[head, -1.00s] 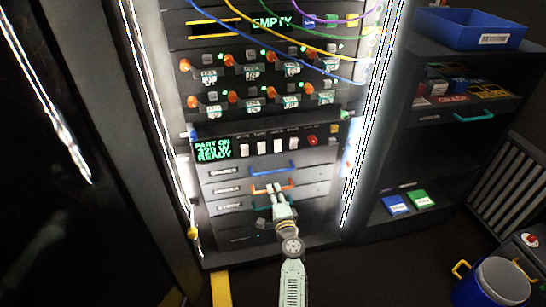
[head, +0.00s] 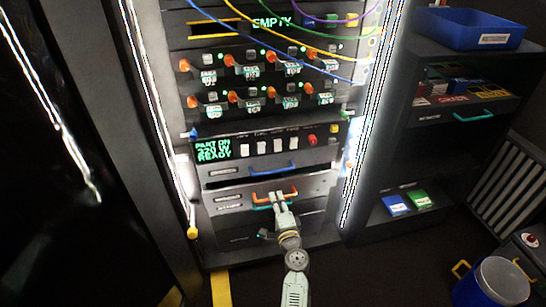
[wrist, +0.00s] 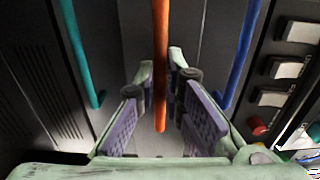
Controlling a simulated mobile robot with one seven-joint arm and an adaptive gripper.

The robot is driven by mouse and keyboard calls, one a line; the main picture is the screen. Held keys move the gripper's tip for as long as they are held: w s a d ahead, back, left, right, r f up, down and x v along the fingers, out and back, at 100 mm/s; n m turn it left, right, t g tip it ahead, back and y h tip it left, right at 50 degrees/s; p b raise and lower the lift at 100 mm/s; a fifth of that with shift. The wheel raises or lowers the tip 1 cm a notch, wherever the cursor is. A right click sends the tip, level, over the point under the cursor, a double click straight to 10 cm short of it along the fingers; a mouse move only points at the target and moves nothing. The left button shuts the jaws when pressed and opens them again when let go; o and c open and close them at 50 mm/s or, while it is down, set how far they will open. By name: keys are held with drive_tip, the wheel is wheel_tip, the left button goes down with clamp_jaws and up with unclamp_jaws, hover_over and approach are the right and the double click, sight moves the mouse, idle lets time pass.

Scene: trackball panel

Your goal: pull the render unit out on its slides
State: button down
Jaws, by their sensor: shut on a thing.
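The drawer-like unit with the orange handle (head: 259,197) stands out from the rack, its front panel (head: 315,187) forward of the blue-handled unit above. Its label is too blurred to read. A dark gap shows above its front. My gripper (head: 278,196) is shut on the orange handle. In the wrist view the orange handle (wrist: 160,60) runs between the purple pads of my gripper (wrist: 160,112). The gripper partly covers the unit's front in the head view.
A blue-handled unit (head: 272,170) is above and a teal handle (head: 262,208) close below. Cables hang across the upper rack. A shelf with a blue bin (head: 470,28) is on the right, and a blue bucket (head: 495,285) stands on the floor at lower right.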

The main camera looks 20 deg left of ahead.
drive_tip(key=shift+v, duration=1.65)
drive_tip(key=b+v, duration=0.1)
drive_tip(key=v, duration=0.6)
drive_tip(key=shift+b, duration=0.3)
